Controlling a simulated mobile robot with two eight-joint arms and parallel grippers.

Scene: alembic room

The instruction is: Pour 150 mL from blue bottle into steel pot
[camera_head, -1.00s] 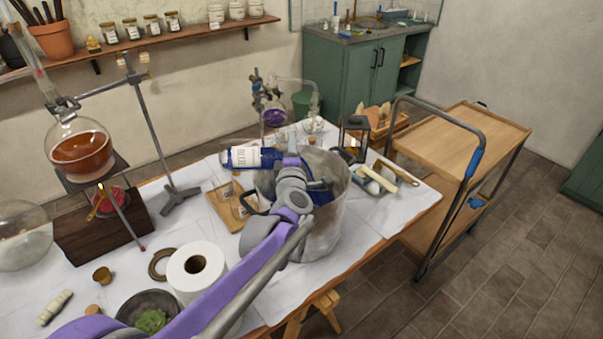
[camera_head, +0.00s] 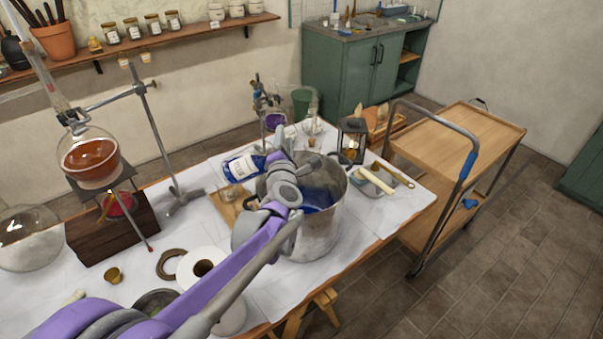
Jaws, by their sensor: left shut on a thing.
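The blue bottle (camera_head: 258,163) with a white label lies tilted in the air at the back left rim of the steel pot. My left gripper (camera_head: 277,160) is shut on the blue bottle; its fingers are mostly hidden by my wrist. The bottle's mouth is hidden, and I cannot see a stream. The steel pot (camera_head: 318,235) stands on the white-covered table, with blue liquid visible inside. My left arm crosses in front of the pot's left side. My right gripper is not in view.
A paper roll (camera_head: 196,268) stands front left of the pot, and a wooden board (camera_head: 228,208) lies behind it. A lantern (camera_head: 352,140) and a tray (camera_head: 387,187) are to the right. Glassware on a stand (camera_head: 92,160) is at left. A wooden cart (camera_head: 465,145) stands beyond the table.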

